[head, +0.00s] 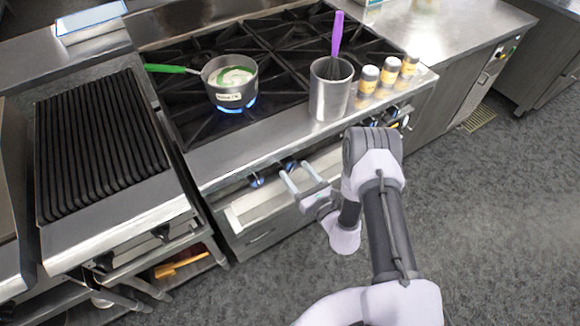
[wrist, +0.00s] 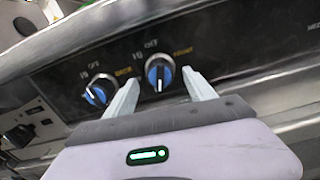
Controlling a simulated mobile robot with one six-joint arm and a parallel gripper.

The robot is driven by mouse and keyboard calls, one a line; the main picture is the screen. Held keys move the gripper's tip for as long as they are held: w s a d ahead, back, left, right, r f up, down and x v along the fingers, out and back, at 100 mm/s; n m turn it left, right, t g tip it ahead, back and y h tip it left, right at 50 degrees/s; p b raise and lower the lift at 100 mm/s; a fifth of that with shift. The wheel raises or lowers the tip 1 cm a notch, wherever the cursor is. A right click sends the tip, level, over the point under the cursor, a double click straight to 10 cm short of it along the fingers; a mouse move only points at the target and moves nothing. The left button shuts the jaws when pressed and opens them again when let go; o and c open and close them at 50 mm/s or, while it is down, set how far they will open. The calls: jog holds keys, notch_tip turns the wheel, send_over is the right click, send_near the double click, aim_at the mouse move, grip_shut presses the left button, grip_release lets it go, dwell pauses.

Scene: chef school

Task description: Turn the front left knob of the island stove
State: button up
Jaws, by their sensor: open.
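The island stove (head: 262,133) has blue-and-black knobs along its front panel. The leftmost knob (head: 257,181) also shows in the wrist view (wrist: 100,89), with its pointer tilted. The second knob from the left (head: 290,167) shows in the wrist view (wrist: 160,73) with its pointer about upright, towards OFF. My gripper (head: 293,170) is open at the front panel. In the wrist view its fingers (wrist: 160,78) stand on either side of the second knob, with visible gaps. The leftmost knob is outside the left finger, close beside it.
A saucepan (head: 231,85) with a green handle sits over a lit blue flame at the front left burner. A steel pot (head: 330,92) with a purple-handled whisk and several jars (head: 368,80) stand on the front ledge. A ribbed grill (head: 95,145) is at left. Floor at right is clear.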

aim_at(293, 167)
jog(key=x, duration=0.4)
jog(key=shift+w+a+b, duration=0.15)
jog(key=shift+w+b, duration=0.05)
jog(key=shift+b, duration=0.15)
jog(key=shift+c, duration=0.3)
jog(key=c, duration=1.3)
